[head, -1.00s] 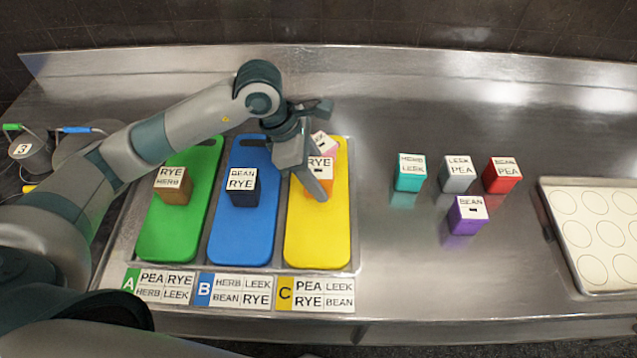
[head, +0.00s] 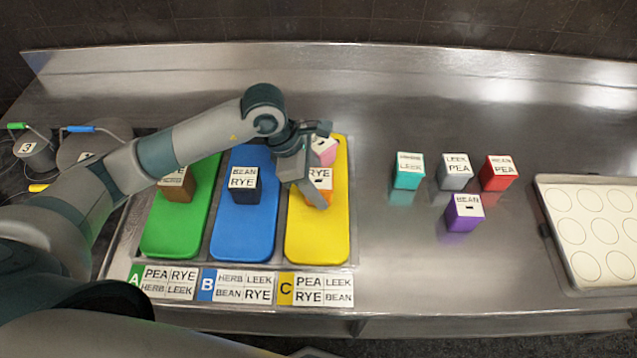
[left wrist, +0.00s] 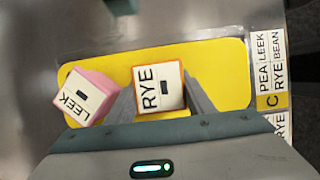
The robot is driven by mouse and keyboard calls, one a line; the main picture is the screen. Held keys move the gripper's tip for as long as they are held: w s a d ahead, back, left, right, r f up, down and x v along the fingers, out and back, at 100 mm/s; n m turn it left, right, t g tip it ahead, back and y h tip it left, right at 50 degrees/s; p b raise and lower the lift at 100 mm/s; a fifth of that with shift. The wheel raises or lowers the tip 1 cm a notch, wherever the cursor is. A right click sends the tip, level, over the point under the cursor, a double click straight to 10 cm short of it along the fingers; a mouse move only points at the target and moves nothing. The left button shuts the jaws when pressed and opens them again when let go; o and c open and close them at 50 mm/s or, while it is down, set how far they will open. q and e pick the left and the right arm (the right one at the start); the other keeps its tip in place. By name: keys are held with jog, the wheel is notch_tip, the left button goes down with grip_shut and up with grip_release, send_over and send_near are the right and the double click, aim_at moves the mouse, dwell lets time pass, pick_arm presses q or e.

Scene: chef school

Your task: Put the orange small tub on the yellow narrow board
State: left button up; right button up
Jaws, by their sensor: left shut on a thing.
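The orange small tub (head: 319,183), with a white lid marked RYE, is at the yellow narrow board (head: 318,237), over its middle part. It also shows in the left wrist view (left wrist: 158,88), between the two fingers. My left gripper (head: 318,196) is shut on the orange tub. Whether the tub touches the board is hard to tell. A pink tub (head: 325,150) marked LEEK stands on the far part of the yellow board, close to the orange one; it also shows in the left wrist view (left wrist: 88,96). My right gripper is not in view.
A blue board (head: 243,235) with a dark tub (head: 244,186) and a green board (head: 172,235) with a brown tub (head: 178,184) lie left. Teal (head: 407,171), grey (head: 455,172), red (head: 498,173) and purple (head: 464,213) tubs stand right, near a tray (head: 543,205).

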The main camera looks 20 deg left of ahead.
pick_arm(q)
jog(key=shift+f, duration=0.15)
jog(key=o, duration=1.2)
jog(key=shift+r, duration=0.25)
jog(key=shift+a+r, duration=0.15)
jog(key=shift+r, duration=0.05)
jog(key=b+v, duration=0.4)
jog(key=v, duration=0.7)
jog(key=shift+r+b, duration=0.2)
jog(key=shift+b, duration=0.1)
